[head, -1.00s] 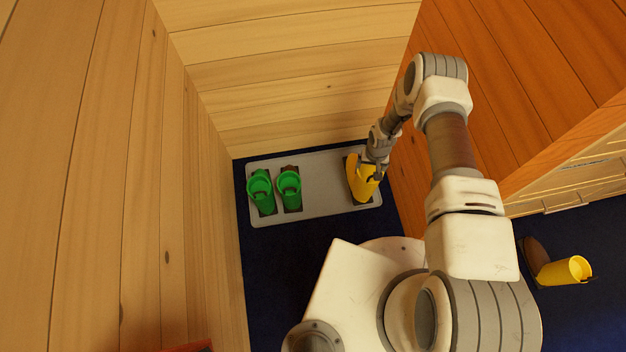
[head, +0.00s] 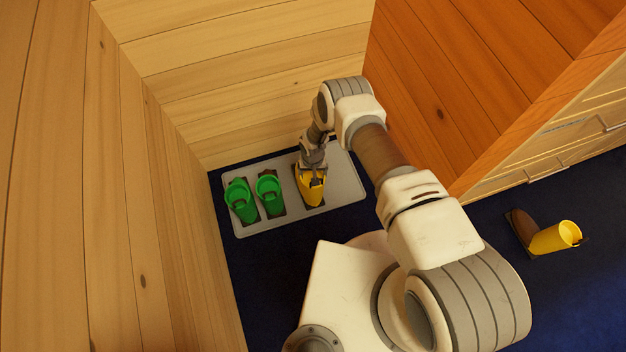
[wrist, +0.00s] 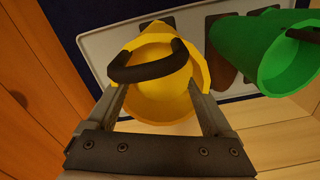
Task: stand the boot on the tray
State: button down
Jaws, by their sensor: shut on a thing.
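A yellow boot (head: 311,190) is in my gripper (head: 313,172), over the middle of the grey tray (head: 347,186), to the right of two green boots. It looks roughly upright, opening up. I cannot tell whether its sole touches the tray. In the wrist view the boot (wrist: 150,95) sits between the two fingers, with a dark loop across its rim. A second yellow boot (head: 555,237) with a brown foot lies on its side on the floor at the right.
Two green boots, one at the left (head: 240,203) and one nearer (head: 268,189), stand on the tray's left part. The tray's right end is bare.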

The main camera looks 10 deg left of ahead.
aim_at(312, 196)
jog(key=shift+f+b, duration=0.45)
jog(key=shift+f, duration=1.05)
jog(key=shift+f+b, duration=0.2)
jog(key=shift+b, duration=0.1)
grip_release()
jog(key=shift+r, duration=0.1)
